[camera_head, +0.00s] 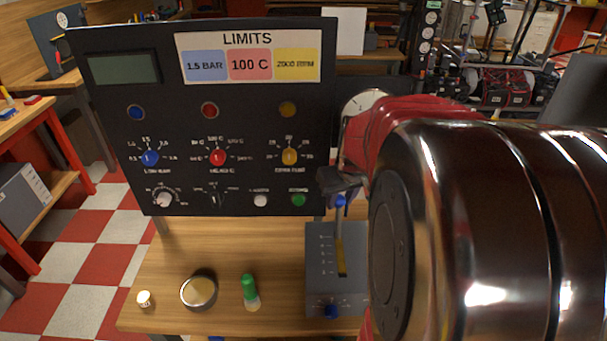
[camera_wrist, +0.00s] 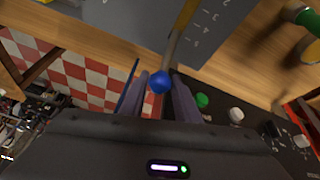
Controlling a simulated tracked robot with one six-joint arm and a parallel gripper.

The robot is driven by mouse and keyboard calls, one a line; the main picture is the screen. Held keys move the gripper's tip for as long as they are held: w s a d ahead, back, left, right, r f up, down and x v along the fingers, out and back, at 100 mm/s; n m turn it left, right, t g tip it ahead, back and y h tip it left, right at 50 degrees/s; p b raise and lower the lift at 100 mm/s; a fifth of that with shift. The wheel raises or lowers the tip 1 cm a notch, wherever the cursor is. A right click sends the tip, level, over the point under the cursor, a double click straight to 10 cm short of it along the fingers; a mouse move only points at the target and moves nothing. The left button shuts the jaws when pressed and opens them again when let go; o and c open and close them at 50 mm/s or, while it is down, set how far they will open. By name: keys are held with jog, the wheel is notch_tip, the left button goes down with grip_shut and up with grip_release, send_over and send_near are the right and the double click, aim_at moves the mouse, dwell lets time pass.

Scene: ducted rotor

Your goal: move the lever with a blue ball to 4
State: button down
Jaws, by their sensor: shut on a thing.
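The lever's blue ball (camera_head: 340,200) is at the top of a metal rod on the grey lever box (camera_head: 318,255). In the wrist view the blue ball (camera_wrist: 160,82) sits between the fingers of my gripper (camera_wrist: 159,88), which is shut on it. In the head view my gripper (camera_head: 340,184) reaches the ball from above, beside the panel's lower right corner. The scale digits (camera_wrist: 203,28) beside the slot are too small to read surely. My arm hides the box's right side.
The black panel (camera_head: 120,185) with knobs and buttons stands close to the left of my gripper. A blue knob (camera_head: 331,311) is on the box's front. A green-capped bottle (camera_head: 249,290), a round tin (camera_head: 199,291) and a small white cap (camera_head: 144,298) stand on the wooden table (camera_head: 175,255).

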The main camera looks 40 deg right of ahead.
jog(key=shift+s, duration=0.1)
jog(key=s+a, duration=0.1)
jog(key=s, duration=0.1)
jog(key=s+a+r, duration=0.1)
jog(key=s+a, duration=0.1)
jog(key=shift+s+r, duration=0.15)
jog(key=shift+s, duration=0.1)
jog(key=c, duration=1.7)
grip_release()
jog(key=shift+a, duration=0.1)
jog(key=o, duration=0.3)
jog(key=shift+o, duration=0.2)
jog(key=shift+w+r, duration=0.1)
jog(key=shift+r, duration=0.15)
